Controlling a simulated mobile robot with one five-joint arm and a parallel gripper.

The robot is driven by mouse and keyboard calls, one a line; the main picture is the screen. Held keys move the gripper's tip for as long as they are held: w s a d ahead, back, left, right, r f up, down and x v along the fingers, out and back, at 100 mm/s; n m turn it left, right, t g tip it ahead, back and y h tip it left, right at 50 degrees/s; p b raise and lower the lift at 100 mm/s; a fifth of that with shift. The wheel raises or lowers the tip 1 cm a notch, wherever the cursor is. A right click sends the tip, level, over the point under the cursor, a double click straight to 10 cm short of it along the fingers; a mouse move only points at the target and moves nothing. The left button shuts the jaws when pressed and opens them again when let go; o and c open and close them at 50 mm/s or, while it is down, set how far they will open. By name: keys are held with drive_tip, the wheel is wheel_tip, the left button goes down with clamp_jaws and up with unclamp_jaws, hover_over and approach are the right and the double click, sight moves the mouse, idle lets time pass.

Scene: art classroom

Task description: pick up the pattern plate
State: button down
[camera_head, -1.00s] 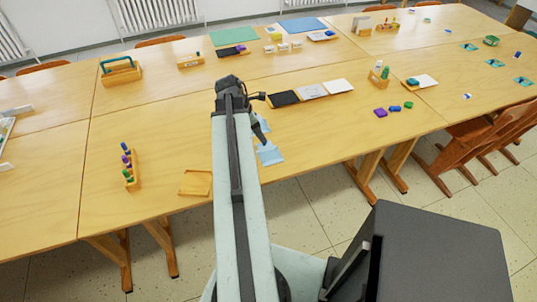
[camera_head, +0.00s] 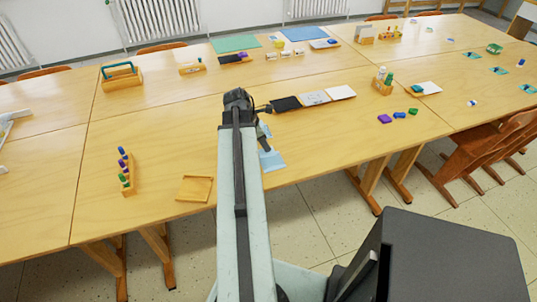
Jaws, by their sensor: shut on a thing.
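My gripper (camera_head: 265,148) is over the front part of the wooden table, just right of my arm, pointing down. It is shut on a pale blue flat plate (camera_head: 272,161), which shows below and right of the fingertips near the table's front edge. I take it for the pattern plate, but no pattern can be made out at this size. I cannot tell whether the plate touches the table. My arm hides part of the area left of it.
A shallow wooden tray (camera_head: 195,189) lies left of my arm. A wooden rack with coloured pegs (camera_head: 125,172) stands farther left. A black board (camera_head: 287,103) and white sheets (camera_head: 341,92) lie behind the gripper. Coloured blocks (camera_head: 385,119) lie to the right.

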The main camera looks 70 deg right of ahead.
drive_tip(key=shift+r, duration=0.1)
wheel_tip(320, 180, up, 10)
drive_tip(key=p, duration=1)
drive_tip(key=shift+w, duration=0.1)
